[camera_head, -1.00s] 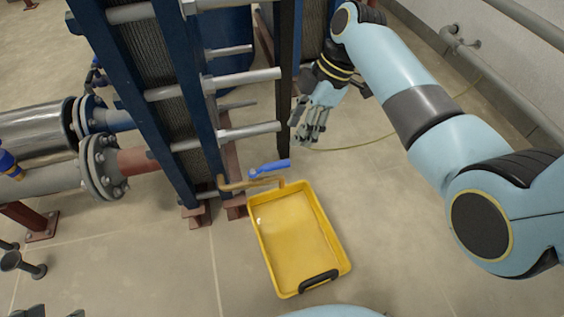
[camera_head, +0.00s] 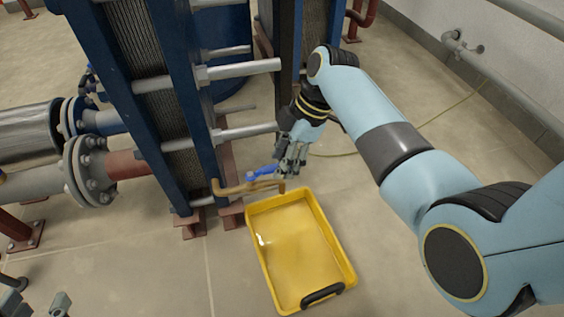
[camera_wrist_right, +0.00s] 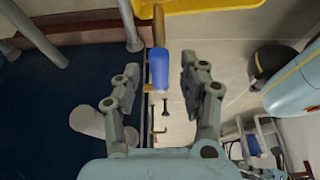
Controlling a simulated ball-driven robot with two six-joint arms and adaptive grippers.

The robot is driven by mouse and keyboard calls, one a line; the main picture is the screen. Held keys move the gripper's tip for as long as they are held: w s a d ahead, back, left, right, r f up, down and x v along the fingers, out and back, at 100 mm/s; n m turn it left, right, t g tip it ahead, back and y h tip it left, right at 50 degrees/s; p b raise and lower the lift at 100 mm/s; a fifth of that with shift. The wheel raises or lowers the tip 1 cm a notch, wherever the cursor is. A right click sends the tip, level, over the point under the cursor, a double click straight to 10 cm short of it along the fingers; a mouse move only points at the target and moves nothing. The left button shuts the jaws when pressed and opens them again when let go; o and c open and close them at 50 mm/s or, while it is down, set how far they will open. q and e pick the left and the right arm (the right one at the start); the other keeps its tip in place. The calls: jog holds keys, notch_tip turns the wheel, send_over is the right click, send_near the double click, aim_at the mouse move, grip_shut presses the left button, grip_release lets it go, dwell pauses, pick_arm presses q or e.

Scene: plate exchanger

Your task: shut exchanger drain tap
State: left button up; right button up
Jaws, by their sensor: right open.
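The drain tap has a blue lever handle (camera_head: 260,174) on a brass pipe (camera_head: 235,189) low at the front of the plate exchanger (camera_head: 183,100). My right gripper (camera_head: 290,160) is at the handle's right end and hides part of it. In the right wrist view the blue handle (camera_wrist_right: 159,68) lies between the two spread fingers (camera_wrist_right: 161,85), with a gap on each side. Part of my left gripper (camera_head: 36,302) shows at the bottom left corner, its tips apart, with nothing between them.
A yellow tray (camera_head: 348,265) holding yellowish liquid stands on the floor below the tap. Metal tie bars (camera_head: 240,72) stick out of the exchanger near my right gripper. Flanged pipes (camera_head: 92,170) are at the left. The floor right of the tray is clear.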

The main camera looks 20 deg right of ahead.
jog(key=shift+a+f, duration=0.1)
jog(key=shift+f, duration=0.1)
jog(key=shift+c, duration=0.2)
grip_shut()
